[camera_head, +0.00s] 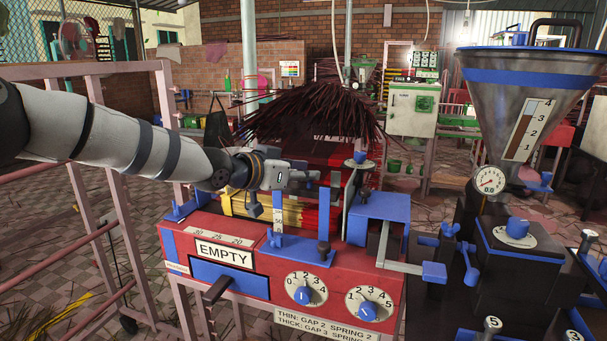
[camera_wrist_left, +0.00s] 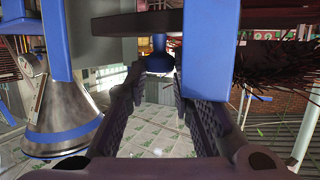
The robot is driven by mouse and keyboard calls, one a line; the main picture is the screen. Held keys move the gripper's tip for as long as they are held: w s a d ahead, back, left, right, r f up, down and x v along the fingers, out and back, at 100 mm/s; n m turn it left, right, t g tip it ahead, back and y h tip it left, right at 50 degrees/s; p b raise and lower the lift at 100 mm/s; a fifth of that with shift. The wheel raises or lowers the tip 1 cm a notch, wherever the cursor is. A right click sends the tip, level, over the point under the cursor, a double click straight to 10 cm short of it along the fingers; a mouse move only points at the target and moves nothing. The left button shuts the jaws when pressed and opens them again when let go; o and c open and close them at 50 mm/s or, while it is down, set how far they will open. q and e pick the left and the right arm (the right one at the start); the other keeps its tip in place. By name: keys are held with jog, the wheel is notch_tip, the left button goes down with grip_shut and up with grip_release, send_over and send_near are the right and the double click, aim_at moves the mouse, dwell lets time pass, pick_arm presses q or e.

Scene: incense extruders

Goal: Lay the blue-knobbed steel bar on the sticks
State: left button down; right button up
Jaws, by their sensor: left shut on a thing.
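My left gripper (camera_head: 312,178) is above the back of the red machine (camera_head: 180,250). In the left wrist view, which looks upside down, its fingers (camera_wrist_left: 158,82) close around a blue knob (camera_wrist_left: 157,60). A dark bar (camera_wrist_left: 130,24) lies crosswise at the knob's base; it appears to be the steel bar. In the head view I cannot clearly make out the held bar behind the gripper and posts. Yellow and dark red strips (camera_head: 292,213) lie below the gripper; I cannot tell whether these are the sticks. My right gripper is not in view.
The red machine has an "EMPTY" sign (camera_head: 224,253), dials (camera_head: 305,290) and blue posts close to the gripper. A blue box (camera_head: 380,208) and a steel hopper (camera_head: 525,95) stand to the right. A heap of dark sticks (camera_head: 310,115) is behind. Pink rails (camera_head: 110,215) stand left.

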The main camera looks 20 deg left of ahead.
pick_arm(q)
jog(key=shift+d+r, duration=0.1)
jog(key=shift+r, duration=0.2)
